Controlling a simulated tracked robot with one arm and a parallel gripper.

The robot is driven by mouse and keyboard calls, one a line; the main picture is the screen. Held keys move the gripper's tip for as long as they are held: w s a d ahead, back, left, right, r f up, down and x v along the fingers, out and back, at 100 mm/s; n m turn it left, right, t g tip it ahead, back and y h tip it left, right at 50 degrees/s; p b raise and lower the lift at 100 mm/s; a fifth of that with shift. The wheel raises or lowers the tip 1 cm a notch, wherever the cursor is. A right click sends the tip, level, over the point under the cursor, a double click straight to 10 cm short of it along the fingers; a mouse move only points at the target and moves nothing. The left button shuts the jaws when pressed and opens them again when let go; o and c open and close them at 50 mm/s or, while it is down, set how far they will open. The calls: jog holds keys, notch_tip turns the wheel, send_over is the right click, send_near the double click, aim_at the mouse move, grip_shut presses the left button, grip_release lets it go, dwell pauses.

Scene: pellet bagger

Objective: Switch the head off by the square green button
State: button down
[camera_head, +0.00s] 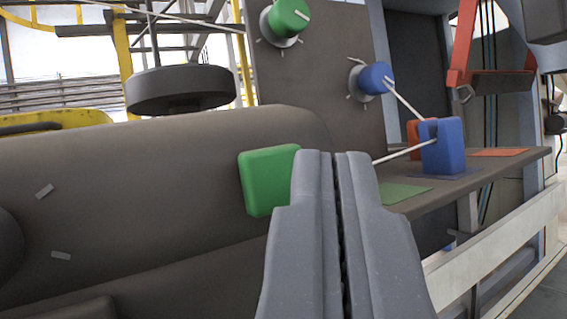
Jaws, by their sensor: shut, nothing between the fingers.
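The square green button (268,181) stands out from the rounded end of a dark brown-grey machine body, the head (150,170), left of the picture's middle. My gripper (333,155) is shut and empty, its grey fingers pointing up and away in the middle of the view. The left fingertip overlaps the button's right edge in the picture. I cannot tell whether it touches the button or is only in front of it.
A green knob (288,17) and a blue knob (375,78) sit on the upright panel (310,75). A blue block (442,146) with white rods stands on a shelf (500,161) at right, an orange block (413,138) behind it. A dark round disc (181,90) hangs behind the head.

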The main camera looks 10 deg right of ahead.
jog(key=shift+w+a, duration=0.35)
jog(key=shift+w, duration=0.35)
dwell(1.0)
jog(key=shift+s, duration=0.1)
jog(key=shift+s+d+r, duration=0.1)
jog(key=shift+s+d, duration=0.2)
jog(key=shift+s, duration=0.5)
jog(key=shift+s+d, duration=0.35)
jog(key=shift+s, duration=0.6)
jog(key=shift+s+d, duration=0.35)
jog(key=shift+s, duration=0.55)
jog(key=shift+s+d, duration=0.35)
jog(key=shift+s, duration=0.6)
